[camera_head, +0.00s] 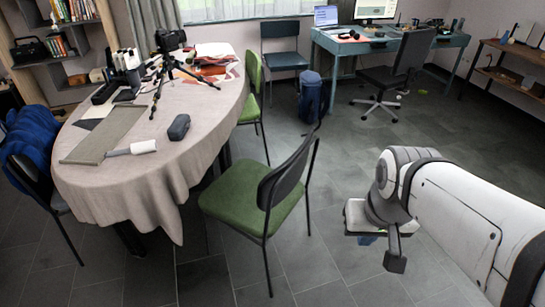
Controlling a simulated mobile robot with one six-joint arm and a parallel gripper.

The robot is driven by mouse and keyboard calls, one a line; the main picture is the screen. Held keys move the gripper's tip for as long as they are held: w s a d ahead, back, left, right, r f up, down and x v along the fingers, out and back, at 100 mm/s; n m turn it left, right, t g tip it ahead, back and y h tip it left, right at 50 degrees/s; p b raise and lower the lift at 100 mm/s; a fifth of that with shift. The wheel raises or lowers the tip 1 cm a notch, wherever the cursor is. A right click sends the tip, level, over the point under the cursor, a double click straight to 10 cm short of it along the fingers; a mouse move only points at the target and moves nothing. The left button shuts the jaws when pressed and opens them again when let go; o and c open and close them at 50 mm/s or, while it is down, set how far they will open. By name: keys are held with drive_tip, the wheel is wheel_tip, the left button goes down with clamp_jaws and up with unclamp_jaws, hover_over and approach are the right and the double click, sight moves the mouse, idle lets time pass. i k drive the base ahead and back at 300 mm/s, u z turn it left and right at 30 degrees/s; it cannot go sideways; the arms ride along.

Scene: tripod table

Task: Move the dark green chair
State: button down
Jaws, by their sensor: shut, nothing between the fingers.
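A chair with a green seat (245,194), a dark backrest and thin dark legs stands upright on the floor at the centre, right of the round table. Its seat is turned toward the table. A second green chair (253,77) stands farther back at the table's right edge, partly hidden by the tablecloth. A dark teal chair (281,52) stands against the back wall. Which one is meant by dark green is not certain. My gripper (383,246) is at the right, pointing down, shut and empty. It is apart from the nearest chair, with a floor gap showing between them.
The cloth-covered table (192,98) at left holds a camera on a tripod and small items. A blue backpack (311,98) stands behind the near chair. An office chair (392,72) stands by the teal desk (388,42). Tiled floor (340,150) is open between.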

sight(253, 196)
drive_tip(key=u, duration=0.05)
drive_tip(key=i, duration=1)
drive_tip(key=u, duration=0.05)
